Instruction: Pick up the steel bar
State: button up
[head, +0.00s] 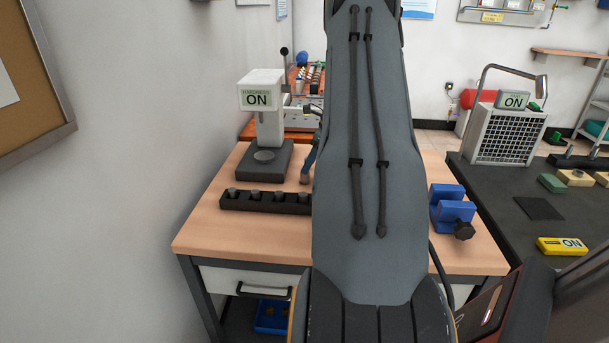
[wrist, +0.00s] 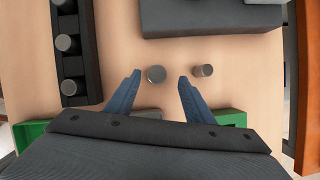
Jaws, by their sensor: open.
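Two short grey steel pieces stand on the wooden bench in the wrist view: a wider round one (wrist: 156,75) and a slimmer one (wrist: 203,70). I cannot tell which is the named steel bar. My gripper (wrist: 160,78) is open, its blue fingers pointing toward the top of the wrist view. The wider piece shows between the fingertips with gaps on both sides. The slimmer piece is just right of the right fingertip. Whether the fingers are down at their height is unclear. In the head view my arm hides most of this area.
A black rack (head: 230,201) holds several grey pieces; it also shows in the wrist view (wrist: 85,52). A white press-like machine with an "ON" display (head: 262,98) stands behind it. A blue vise (head: 452,207) is at right. Green items (wrist: 36,130) flank my gripper.

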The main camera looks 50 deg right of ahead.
aim_at(305, 176)
jog(key=x, duration=0.1)
jog(key=p+x, duration=0.2)
jog(key=x, duration=0.1)
jog(key=shift+s+a, duration=0.2)
jog(key=shift+s, duration=0.1)
jog(key=shift+w+a+f, duration=0.1)
jog(key=shift+w+f, duration=0.15)
jog(key=shift+f, duration=0.4)
jog(key=shift+c, duration=0.2)
grip_shut()
jog(key=shift+r, duration=0.15)
